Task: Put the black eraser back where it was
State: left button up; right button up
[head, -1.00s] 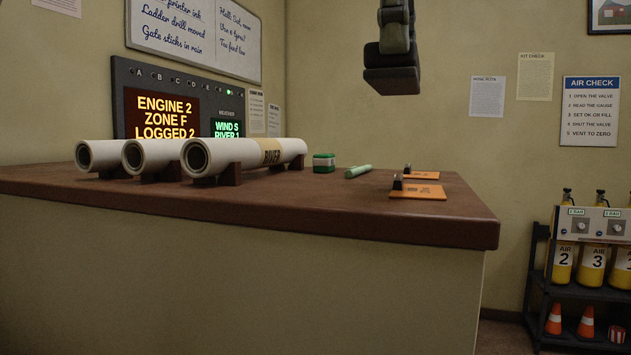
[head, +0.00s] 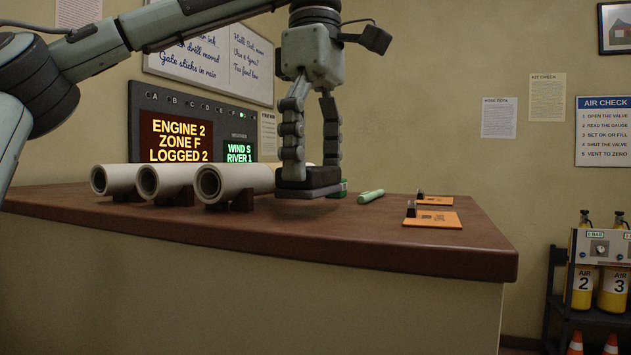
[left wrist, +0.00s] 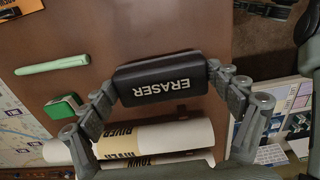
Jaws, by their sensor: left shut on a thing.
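The black eraser (head: 311,187) is a dark block with a paler underside. My left gripper (head: 309,174) points down and is shut on it, low over the desk at the right end of the paper rolls. In the left wrist view the eraser (left wrist: 160,88) sits between both fingers, its white ERASER lettering facing the camera upside down. I cannot tell whether its underside touches the desk. My right gripper is not in view.
The brown desk (head: 350,235) holds white rolls (head: 235,181) on cradles, a green box (left wrist: 62,106), a pale green marker (head: 370,196) and orange cards (head: 433,220) with dark clips. A whiteboard (head: 215,50) hangs behind the console (head: 190,120). The desk's front middle is clear.

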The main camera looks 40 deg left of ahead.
pick_arm(q)
jog(key=shift+f, duration=1.05)
jog(key=shift+f, duration=0.1)
jog(key=o, duration=0.8)
jog(key=shift+c, duration=0.2)
jog(key=shift+r, duration=3.85)
